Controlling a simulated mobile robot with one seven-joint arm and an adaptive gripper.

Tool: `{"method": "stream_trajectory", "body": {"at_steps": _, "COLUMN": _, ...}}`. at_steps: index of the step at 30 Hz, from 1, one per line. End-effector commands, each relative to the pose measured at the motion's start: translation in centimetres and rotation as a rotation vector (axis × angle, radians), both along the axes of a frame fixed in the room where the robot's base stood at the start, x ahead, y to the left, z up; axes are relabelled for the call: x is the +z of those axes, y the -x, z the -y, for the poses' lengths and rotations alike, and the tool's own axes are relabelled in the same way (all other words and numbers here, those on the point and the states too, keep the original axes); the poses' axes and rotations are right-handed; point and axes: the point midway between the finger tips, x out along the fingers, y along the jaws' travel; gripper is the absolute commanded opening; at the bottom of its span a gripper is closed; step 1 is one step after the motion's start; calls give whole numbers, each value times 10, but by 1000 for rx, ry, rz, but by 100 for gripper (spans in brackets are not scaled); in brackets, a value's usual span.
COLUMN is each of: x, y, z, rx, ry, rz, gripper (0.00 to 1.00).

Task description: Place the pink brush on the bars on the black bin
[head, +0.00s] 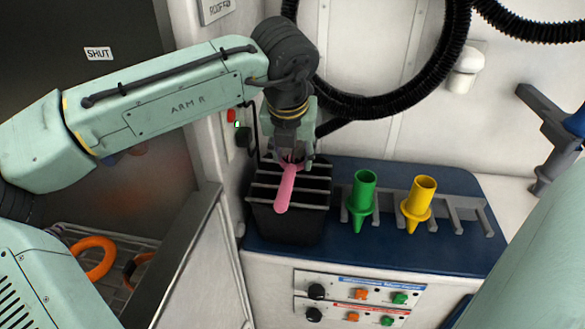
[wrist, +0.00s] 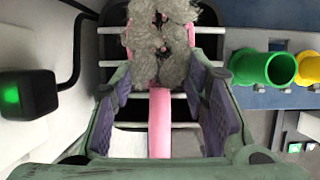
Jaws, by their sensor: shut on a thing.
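The pink brush (head: 285,190) is in my gripper (head: 289,158), over the black bin (head: 285,228). Its handle slants toward the front of the bin in the head view. In the wrist view the pink handle (wrist: 160,125) lies between the fingers, and the brush head (wrist: 160,40) is covered with grey fur. My gripper is shut on the brush. Pale bars (head: 316,188) cross the open top of the bin. The brush lies across the line of the bars; whether it touches them I cannot tell. The brush head is hidden behind the gripper in the head view.
A green cone-shaped holder (head: 363,195) and a yellow one (head: 420,200) stand in a grey rack (head: 460,215) right of the bin, on a blue mat (head: 390,258). A black box with a green light (wrist: 27,94) is on the wall at left.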

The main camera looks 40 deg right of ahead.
Motion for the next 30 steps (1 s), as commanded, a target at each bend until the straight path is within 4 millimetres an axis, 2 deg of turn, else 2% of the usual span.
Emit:
{"method": "stream_trajectory", "body": {"at_steps": 1, "x": -14, "y": -1, "z": -1, "rx": 3, "ry": -1, "rz": 2, "gripper": 12}}
{"method": "stream_trajectory", "body": {"at_steps": 4, "x": -24, "y": -1, "z": 0, "rx": 4, "ry": 0, "rz": 2, "gripper": 12}}
{"method": "stream_trajectory", "body": {"at_steps": 17, "x": -25, "y": 0, "z": 0, "rx": 1, "ry": 1, "rz": -3, "gripper": 12}}
{"method": "stream_trajectory", "body": {"at_steps": 18, "x": -25, "y": 0, "z": 0, "rx": 1, "ry": 0, "rz": -2, "gripper": 42}}
{"method": "stream_trajectory", "body": {"at_steps": 27, "x": -25, "y": 0, "z": 0, "rx": 2, "ry": 0, "rz": -1, "gripper": 61}}
{"method": "stream_trajectory", "body": {"at_steps": 30, "x": -25, "y": 0, "z": 0, "rx": 2, "ry": 0, "rz": -1, "gripper": 61}}
